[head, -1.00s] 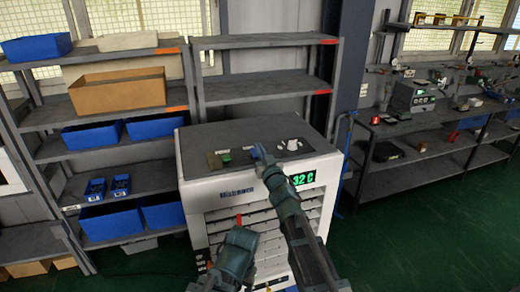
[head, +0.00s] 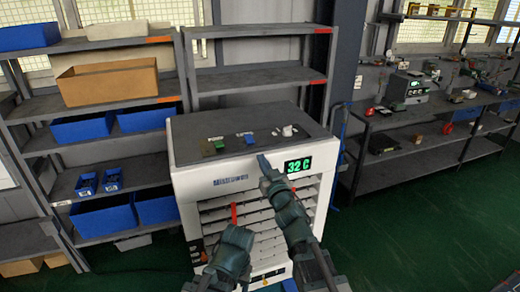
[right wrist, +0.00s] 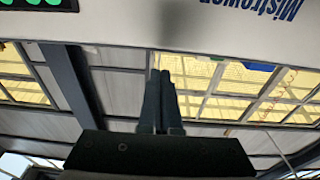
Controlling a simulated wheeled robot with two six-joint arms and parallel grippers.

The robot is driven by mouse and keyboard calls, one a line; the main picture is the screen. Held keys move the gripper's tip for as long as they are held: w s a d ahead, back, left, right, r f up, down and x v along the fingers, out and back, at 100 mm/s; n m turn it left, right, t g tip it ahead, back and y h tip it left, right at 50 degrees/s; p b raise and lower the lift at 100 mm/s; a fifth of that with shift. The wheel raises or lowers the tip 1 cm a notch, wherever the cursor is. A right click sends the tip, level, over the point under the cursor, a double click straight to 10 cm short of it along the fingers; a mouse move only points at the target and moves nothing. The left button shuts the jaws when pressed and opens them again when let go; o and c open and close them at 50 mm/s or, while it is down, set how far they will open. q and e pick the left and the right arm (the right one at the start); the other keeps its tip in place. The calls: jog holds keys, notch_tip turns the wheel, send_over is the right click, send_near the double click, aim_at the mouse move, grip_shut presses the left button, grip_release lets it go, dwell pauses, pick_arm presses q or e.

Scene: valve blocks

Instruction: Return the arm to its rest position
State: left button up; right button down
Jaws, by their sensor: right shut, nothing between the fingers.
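My right gripper (head: 264,164) is shut and empty. In the head view it stands in front of the white cabinet's upper front edge, left of the green "32 C" display (head: 298,164). In the right wrist view its closed fingers (right wrist: 160,100) meet in the middle, with the cabinet front (right wrist: 150,28) across the top. My left arm ends low in the middle of the head view, near the left gripper (head: 234,240); its fingers cannot be made out. A thin red piece (head: 234,213) shows just above it; I cannot tell what it belongs to.
The white cabinet (head: 190,185) carries a green block (head: 218,144), a blue block (head: 248,138) and a white valve part (head: 288,131) on its dark top. Shelves with blue bins (head: 82,128) and a cardboard box (head: 107,82) stand left. A dark workbench (head: 400,150) stands right.

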jog(key=s+d+f+m+g+h+b, duration=0.1)
jog(key=s+d+f+g+h, duration=0.3)
jog(key=f, duration=0.6)
jog(key=s+d+f+m+g+h+b, duration=0.1)
jog(key=s+f+m+g+h, duration=0.3)
jog(key=f, duration=0.6)
jog(key=s+a+f+n+g+b, duration=0.1)
jog(key=s+f+g, duration=0.3)
jog(key=s, duration=0.6)
jog(key=s+a+f+n+g+y, duration=0.1)
jog(key=s+f+n+g, duration=0.3)
jog(key=s+g, duration=0.3)
jog(key=s, duration=0.3)
jog(key=shift+s+f+b, duration=0.15)
jog(key=shift+f+b, duration=0.15)
jog(key=shift+b, duration=0.05)
